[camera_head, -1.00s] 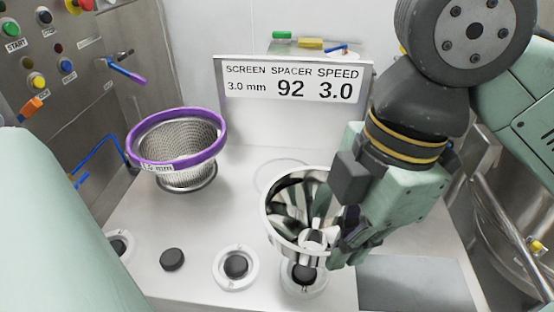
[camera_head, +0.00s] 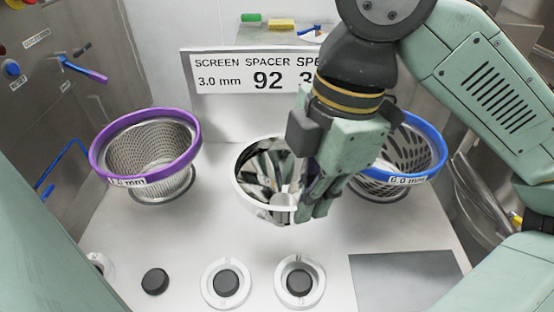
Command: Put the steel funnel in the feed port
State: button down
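The steel funnel (camera_head: 258,178), a shiny wide bowl with a bright rim, is in the middle of the head view. My gripper (camera_head: 308,205) points down at the funnel's right side and appears shut on its rim. The fingers cover that part of the rim, so the exact contact is hidden. The funnel's lower end is hidden, and I cannot tell whether it hangs clear of the bench or touches it. I cannot make out the feed port; the funnel and gripper cover the bench behind them.
A purple-rimmed mesh screen (camera_head: 148,150) stands left, a blue-rimmed screen (camera_head: 412,150) right, partly behind my gripper. White rings with dark knobs (camera_head: 300,282) line the bench front. A sign (camera_head: 235,78) stands behind. A dark grey plate (camera_head: 405,280) lies front right.

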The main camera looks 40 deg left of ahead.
aim_at(284, 146)
jog(key=w+a, duration=0.2)
jog(key=a, duration=0.1)
jog(key=w+a+p, duration=0.1)
jog(key=w+a, duration=0.2)
jog(key=w+a+f+p, duration=0.1)
jog(key=w+a, duration=0.1)
jog(key=a, duration=0.1)
jog(key=shift+w+a, duration=0.15)
jog(key=shift+w, duration=0.1)
jog(key=shift+w+a+f+p, duration=0.3)
jog(key=shift+w+a+f, duration=0.15)
jog(key=shift+f, duration=0.2)
jog(key=shift+f+p, duration=0.7)
jog(key=shift+p, duration=0.05)
jog(key=shift+f, duration=0.3)
jog(key=shift+s+f, duration=0.1)
jog(key=shift+f, duration=0.2)
jog(key=c, duration=1.8)
grip_release()
jog(key=shift+f+b, duration=0.1)
jog(key=shift+b, duration=0.8)
